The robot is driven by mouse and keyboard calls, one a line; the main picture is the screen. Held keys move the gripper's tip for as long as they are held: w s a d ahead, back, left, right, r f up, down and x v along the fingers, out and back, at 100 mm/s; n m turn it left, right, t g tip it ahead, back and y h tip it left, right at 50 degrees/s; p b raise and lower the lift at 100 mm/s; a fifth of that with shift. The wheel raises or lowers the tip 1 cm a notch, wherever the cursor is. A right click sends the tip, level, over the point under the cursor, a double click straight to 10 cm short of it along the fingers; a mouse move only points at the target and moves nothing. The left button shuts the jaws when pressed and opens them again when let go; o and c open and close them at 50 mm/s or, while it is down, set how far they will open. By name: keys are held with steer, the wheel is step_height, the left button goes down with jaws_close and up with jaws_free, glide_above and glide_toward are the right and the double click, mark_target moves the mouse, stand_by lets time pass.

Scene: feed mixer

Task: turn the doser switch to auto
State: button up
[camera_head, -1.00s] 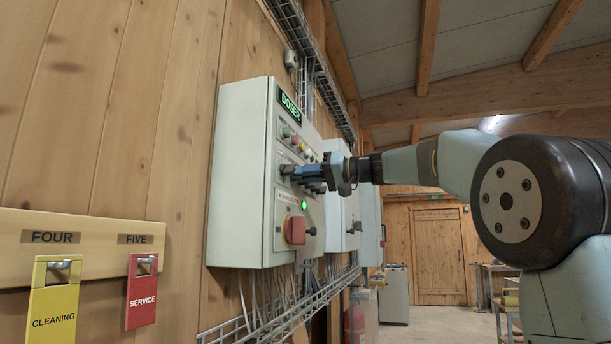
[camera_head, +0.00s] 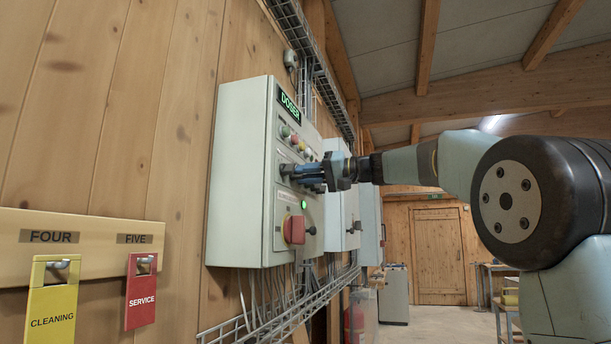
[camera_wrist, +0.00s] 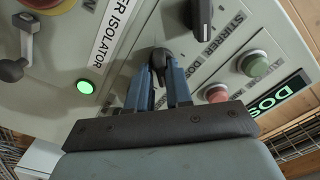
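The doser panel (camera_head: 240,175) is a light grey box on the wooden wall with a green-lit DOSER sign (camera_head: 288,104). My gripper (camera_head: 294,173) reaches its front from the right. In the wrist view, the blue fingers of my gripper (camera_wrist: 159,76) are closed around a small black rotary switch (camera_wrist: 158,62), one finger on each side. The fingers partly hide the switch, and its position marks cannot be read. A second black rotary switch (camera_wrist: 201,18) sits apart from the fingers, near a label that seems to read STIRRER.
A red isolator handle (camera_head: 294,230) and a lit green lamp (camera_head: 304,205) are below my gripper. Green (camera_wrist: 253,64) and red (camera_wrist: 215,93) buttons are close by. Yellow (camera_head: 52,300) and red (camera_head: 142,291) tags hang at left. More grey boxes (camera_head: 340,205) stand beyond.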

steer(key=o, duration=0.3)
steer(key=shift+a, duration=0.1)
steer(key=shift+s, duration=0.1)
steer(key=v, duration=1.4)
steer(key=shift+a+f, duration=0.1)
steer(key=s+f+m+h, duration=0.2)
steer(key=s+f+h, duration=0.2)
steer(key=s+f, duration=0.5)
steer(key=s+f+m+h, duration=0.3)
steer(key=s+f+h, duration=0.15)
steer(key=f, duration=0.85)
steer(key=s+d+f+h, duration=0.4)
steer(key=s+f, duration=0.4)
steer(key=f, duration=0.3)
steer(key=s+d+f+h, duration=0.4)
steer(key=s+f, duration=0.4)
steer(key=f, duration=0.4)
steer(key=shift+g, duration=0.3)
